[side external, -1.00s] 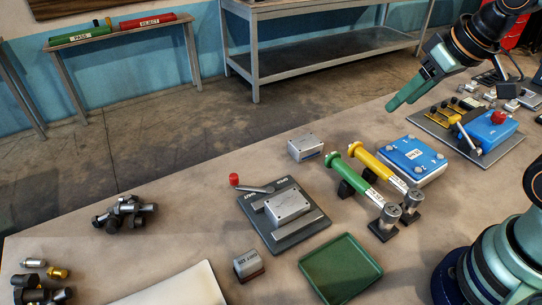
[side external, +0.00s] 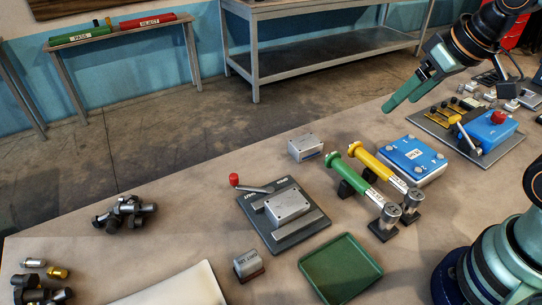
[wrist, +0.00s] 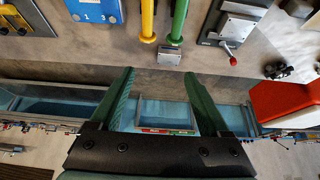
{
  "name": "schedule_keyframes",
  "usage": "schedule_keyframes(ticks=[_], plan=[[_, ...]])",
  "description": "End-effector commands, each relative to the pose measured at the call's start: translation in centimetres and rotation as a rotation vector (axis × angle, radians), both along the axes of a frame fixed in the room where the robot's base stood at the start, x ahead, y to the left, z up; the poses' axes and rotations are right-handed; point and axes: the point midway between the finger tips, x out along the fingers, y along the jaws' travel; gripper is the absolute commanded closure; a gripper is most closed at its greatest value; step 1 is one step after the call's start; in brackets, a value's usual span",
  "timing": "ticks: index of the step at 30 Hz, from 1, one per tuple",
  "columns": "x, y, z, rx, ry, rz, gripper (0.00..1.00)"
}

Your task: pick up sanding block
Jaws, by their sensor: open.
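The sanding block (side external: 247,264) is a small grey block with a brownish-red underside and a printed label on its side. It rests on the bench near the front, left of the green tray, in the side external view. I cannot make it out in the wrist view. My gripper (side external: 398,98) is raised at the upper right of the side external view, far from the sanding block. Its two green fingers also show in the wrist view (wrist: 158,74), spread apart with nothing between them.
A clamp fixture (side external: 258,224) with a red-knobbed lever stands just behind the block. The green tray (side external: 340,292) is to its right. Green and yellow handled gauges (side external: 345,160), a blue box (side external: 425,170) and another metal block (side external: 306,147) lie farther back. Dark fittings (side external: 125,215) lie left.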

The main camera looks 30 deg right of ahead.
Motion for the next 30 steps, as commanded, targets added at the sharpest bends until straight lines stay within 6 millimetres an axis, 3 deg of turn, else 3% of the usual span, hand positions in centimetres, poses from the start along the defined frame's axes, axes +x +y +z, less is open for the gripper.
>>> schedule_keyframes(ticks=[5,11,21,30], plan=[[0.2,0.4,0.0,-0.004,0.007,0.023,0.20],[2.0,4.3,-0.3,-0.051,0.078,0.233,0.20],[4.4,16.7,-3.3,-0.191,0.230,0.810,0.20],[2.0,28.1,-9.0,-0.320,0.340,1.300,0.20]])
